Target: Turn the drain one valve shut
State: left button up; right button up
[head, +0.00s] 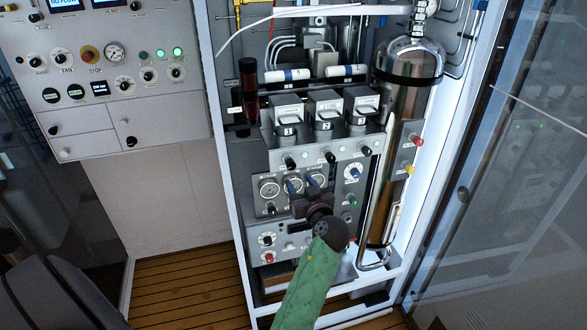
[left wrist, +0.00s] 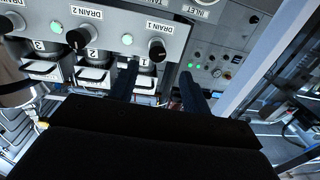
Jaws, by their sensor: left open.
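The drain one valve is a small black knob (head: 289,162) on the grey ledge below the canister marked 1. It also shows in the left wrist view (left wrist: 157,49), upside down, by the label DRAIN 1. My left gripper (head: 303,184) is open, with its blue fingers in front of the panel just below the ledge. In the left wrist view the open fingers (left wrist: 159,83) lie to either side of the knob's line, with the knob beyond them. They look apart from it. My right gripper is not in view.
The similar drain two knob (head: 330,156) and another knob (head: 365,150) sit along the same ledge, with green lamps between. Gauges (head: 269,186) lie below. A tall metal cylinder (head: 410,70) stands at the right, and the white cabinet frame (head: 236,200) bounds the left.

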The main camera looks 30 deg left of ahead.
aim_at(292, 167)
pick_arm(q)
jog(key=w+a+p, duration=0.1)
jog(key=w+a+n+p, duration=0.1)
jog(key=shift+w+a+r+p, duration=0.1)
jog(key=shift+a+r+p, duration=0.15)
jog(key=shift+r+p, duration=0.15)
jog(key=p+x, duration=0.1)
jog(key=x, duration=0.2)
jog(key=shift+w+f+p, duration=0.1)
jog(key=shift+f+p, duration=0.05)
jog(key=shift+p, duration=0.2)
jog(key=shift+w+a+f+p, duration=0.15)
jog(key=shift+w+a+p, duration=0.2)
jog(key=shift+a, duration=0.2)
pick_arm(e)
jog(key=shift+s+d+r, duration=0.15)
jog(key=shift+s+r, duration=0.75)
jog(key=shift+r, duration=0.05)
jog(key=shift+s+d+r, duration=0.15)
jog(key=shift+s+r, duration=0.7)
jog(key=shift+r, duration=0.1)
pick_arm(q)
jog(key=c, duration=1)
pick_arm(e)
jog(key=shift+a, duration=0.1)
